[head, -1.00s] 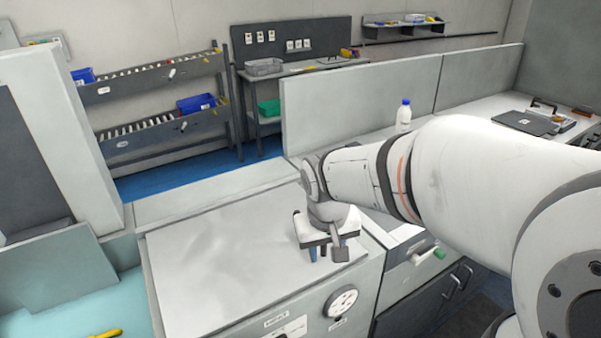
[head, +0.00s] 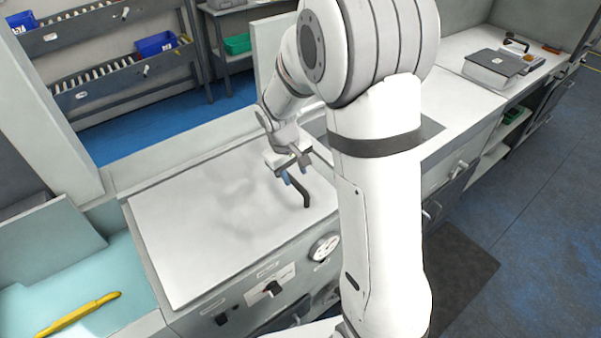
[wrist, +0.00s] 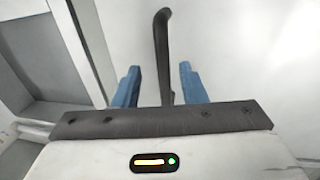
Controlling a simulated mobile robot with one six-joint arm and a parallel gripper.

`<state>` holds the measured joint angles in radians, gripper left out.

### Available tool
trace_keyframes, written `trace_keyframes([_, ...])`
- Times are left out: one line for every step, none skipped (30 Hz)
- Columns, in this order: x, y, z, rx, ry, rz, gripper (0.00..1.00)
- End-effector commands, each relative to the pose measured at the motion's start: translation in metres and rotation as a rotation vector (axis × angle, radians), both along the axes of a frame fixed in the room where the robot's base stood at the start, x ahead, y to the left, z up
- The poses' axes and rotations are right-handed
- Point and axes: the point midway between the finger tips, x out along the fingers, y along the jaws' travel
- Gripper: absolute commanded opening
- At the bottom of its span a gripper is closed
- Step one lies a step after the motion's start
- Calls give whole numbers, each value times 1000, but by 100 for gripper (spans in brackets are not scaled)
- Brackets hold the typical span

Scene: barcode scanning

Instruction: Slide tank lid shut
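The tank lid (head: 205,225) is a pale flat panel on top of the counter unit at the lower middle of the head view. A dark bent handle (head: 303,194) stands at its right end. My gripper (head: 288,177) is over this right end, right by the handle. In the wrist view, the handle (wrist: 162,50) runs between the two blue fingers of my gripper (wrist: 160,85), with a gap on both sides. The fingers are open and seem not to touch it. How deep the handle sits between them is hard to tell.
A dial (head: 325,247) and knobs are on the unit's front. A yellow tool (head: 80,313) lies on the teal surface at lower left. Racks with a blue bin (head: 156,44) are behind. My arm hides part of the counter.

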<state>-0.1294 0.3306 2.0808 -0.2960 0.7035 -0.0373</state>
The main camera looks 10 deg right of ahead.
Motion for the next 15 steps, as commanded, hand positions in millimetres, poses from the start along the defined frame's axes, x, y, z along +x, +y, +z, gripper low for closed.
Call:
trace_keyframes([2, 0, -9, -1, 6, 0, 38])
trace_keyframes([3, 0, -13, -2, 6, 0, 38])
trace_keyframes([5, 0, -18, -3, 8, 0, 38])
trace_keyframes([6, 0, -21, -4, 9, 1, 38])
trace_keyframes([7, 0, -24, -5, 8, 1, 38])
trace_keyframes([9, 0, -27, -5, 8, 2, 38])
trace_keyframes([9, 1, -29, -5, 9, 2, 38])
trace_keyframes([10, 1, -30, -5, 9, 2, 38])
trace_keyframes([10, 1, -31, -5, 9, 2, 38])
trace_keyframes([10, 1, -31, -5, 9, 2, 38])
trace_keyframes([10, 1, -31, -5, 9, 2, 38])
trace_keyframes([10, 1, -31, -5, 8, 2, 38])
trace_keyframes([9, 0, -30, -4, 7, 1, 38])
trace_keyframes([8, 0, -30, -3, 7, 2, 38])
trace_keyframes([6, -1, -29, -2, 5, 2, 38])
